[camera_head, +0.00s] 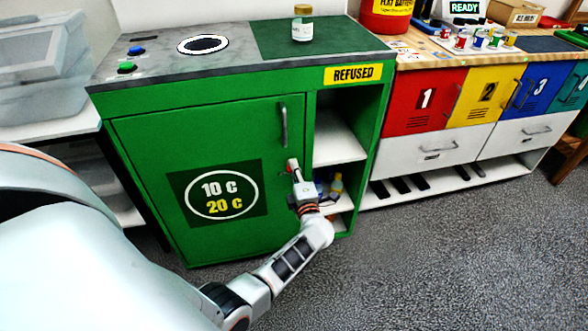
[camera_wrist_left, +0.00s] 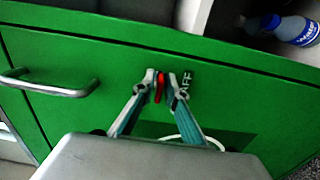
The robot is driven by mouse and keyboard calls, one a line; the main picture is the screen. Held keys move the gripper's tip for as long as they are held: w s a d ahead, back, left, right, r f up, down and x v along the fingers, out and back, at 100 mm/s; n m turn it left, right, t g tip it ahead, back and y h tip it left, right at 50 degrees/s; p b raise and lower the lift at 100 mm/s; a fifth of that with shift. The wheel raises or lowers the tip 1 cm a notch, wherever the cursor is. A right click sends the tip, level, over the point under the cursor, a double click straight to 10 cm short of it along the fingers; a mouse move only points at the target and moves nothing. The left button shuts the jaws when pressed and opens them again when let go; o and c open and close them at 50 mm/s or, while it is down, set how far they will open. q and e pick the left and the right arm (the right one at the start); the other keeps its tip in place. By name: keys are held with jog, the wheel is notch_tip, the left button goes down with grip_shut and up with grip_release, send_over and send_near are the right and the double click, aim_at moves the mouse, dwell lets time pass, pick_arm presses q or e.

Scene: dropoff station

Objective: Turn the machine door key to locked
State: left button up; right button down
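The green machine's door (camera_head: 145,150) is closed, with a vertical metal handle (camera_head: 284,126) near its right edge. The small red key (camera_wrist_left: 160,87) sits on the door below the handle. In the left wrist view my left gripper (camera_wrist_left: 161,78) has its fingertips drawn together with the key between them. A label partly reading "AFF" (camera_wrist_left: 185,86) is beside it, partly covered by a finger. My right gripper is not in view.
Right of the door is an open shelf (camera_head: 338,138) with bottles below, one also in the left wrist view (camera_wrist_left: 292,29). A small jar (camera_head: 302,22) stands on the machine top. Coloured lockers (camera_head: 425,100) stand at the right. Grey floor (camera_head: 450,240) in front is clear.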

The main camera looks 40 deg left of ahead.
pick_arm(q)
jog(key=v, duration=0.7)
jog(key=shift+s+d, duration=0.15)
jog(key=shift+d, duration=0.1)
dwell(0.5)
